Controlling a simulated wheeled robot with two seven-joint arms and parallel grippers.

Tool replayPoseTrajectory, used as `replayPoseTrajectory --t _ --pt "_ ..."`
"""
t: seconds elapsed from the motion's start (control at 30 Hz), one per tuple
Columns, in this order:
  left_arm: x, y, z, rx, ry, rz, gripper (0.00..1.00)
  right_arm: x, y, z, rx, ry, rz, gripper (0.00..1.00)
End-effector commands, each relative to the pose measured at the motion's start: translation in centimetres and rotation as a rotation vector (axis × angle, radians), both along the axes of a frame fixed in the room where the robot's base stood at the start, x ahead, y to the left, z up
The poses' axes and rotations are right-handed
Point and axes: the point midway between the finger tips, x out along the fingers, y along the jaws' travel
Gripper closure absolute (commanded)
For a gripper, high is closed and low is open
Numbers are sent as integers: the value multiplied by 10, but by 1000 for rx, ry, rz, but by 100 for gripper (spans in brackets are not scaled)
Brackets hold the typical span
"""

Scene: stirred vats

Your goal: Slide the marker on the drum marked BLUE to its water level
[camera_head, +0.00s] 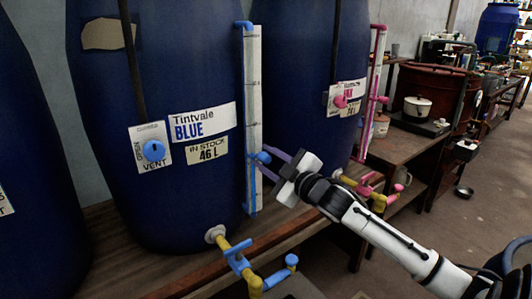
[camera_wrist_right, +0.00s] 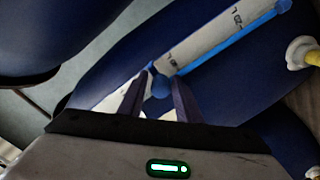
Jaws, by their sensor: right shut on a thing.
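The drum marked BLUE (camera_head: 205,190) is a large dark blue barrel standing on a wooden bench. My right gripper (camera_head: 268,162) is shut on the marker from the right. In the right wrist view, the marker's round blue knob (camera_wrist_right: 160,86) sits between the two fingertips, in front of the scale (camera_wrist_right: 215,35). I cannot make out the water level in the tube. My left gripper is not in view.
A blue vent knob (camera_head: 154,150) is on the drum's front; a blue-handled yellow tap (camera_head: 240,262) juts out below. A second drum (camera_head: 300,60) with a pink gauge (camera_head: 376,80) and pink tap (camera_head: 375,190) stands to the right. Another drum (camera_head: 30,150) is at left.

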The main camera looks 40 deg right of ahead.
Motion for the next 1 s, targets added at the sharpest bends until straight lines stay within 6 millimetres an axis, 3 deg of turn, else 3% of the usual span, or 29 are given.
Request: replayPoseTrajectory --t 0.17,0.2,0.23,0.67,1.0 --pt "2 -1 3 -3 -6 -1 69 0 1 0 18 -1 3 100" --pt "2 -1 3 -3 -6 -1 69 0 1 0 18 -1 3 64" --pt "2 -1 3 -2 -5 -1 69 0 1 0 17 0 3 60" --pt "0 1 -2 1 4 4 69 -8 1 0 9 0 1 60" --pt "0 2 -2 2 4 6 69 -61 8 -2 10 3 1 60"
